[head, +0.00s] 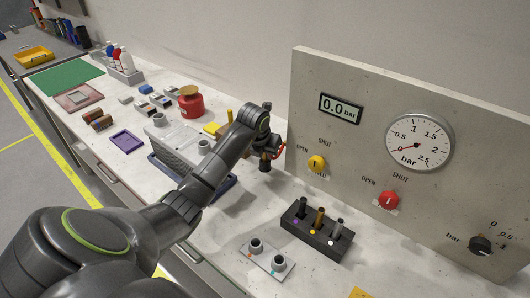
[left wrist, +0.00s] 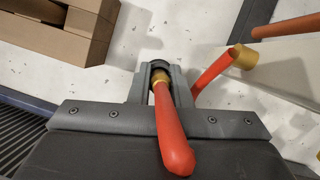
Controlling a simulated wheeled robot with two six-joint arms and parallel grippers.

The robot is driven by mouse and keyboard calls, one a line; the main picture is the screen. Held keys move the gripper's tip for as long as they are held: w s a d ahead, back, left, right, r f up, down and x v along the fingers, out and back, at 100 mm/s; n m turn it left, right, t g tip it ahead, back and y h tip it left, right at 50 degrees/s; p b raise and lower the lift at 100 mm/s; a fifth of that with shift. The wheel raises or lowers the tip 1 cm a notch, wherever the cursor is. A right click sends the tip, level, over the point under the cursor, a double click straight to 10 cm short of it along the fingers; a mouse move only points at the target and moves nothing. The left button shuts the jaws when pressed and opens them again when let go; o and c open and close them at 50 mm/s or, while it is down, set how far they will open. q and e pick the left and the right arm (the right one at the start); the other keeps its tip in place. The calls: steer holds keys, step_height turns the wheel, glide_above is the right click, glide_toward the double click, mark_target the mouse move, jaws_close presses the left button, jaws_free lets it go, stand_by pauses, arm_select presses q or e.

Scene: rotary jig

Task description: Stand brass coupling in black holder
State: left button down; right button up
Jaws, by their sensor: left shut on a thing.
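The black holder (head: 312,240) stands on the bench before the grey panel. A brass coupling (head: 319,217) stands upright in its middle place, between a dark piece (head: 301,209) and a grey piece (head: 338,229). My left gripper (head: 266,160) is above the bench, behind and left of the holder, apart from it. In the left wrist view, my left gripper (left wrist: 160,72) is shut on a red handle (left wrist: 173,135) with a brass collar (left wrist: 160,77). What the handle belongs to is hidden. My right gripper is out of view.
A grey plate (head: 267,262) with two round sockets lies in front of the holder. A grey box-like fixture (head: 180,141) stands left of my left gripper. The panel (head: 340,150) with gauge and knobs bounds the right. A red pot (head: 191,103) stands farther back.

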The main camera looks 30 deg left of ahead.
arm_select(q)
steer(key=c, duration=1.3)
jaws_free()
steer(key=shift+c, duration=0.2)
steer(key=shift+r, duration=0.15)
steer(key=shift+s+r, duration=0.1)
steer(key=shift+r, duration=0.15)
steer(key=b+v, duration=0.1)
steer(key=v, duration=1)
steer(key=shift+r, duration=0.2)
steer(key=shift+d, duration=0.1)
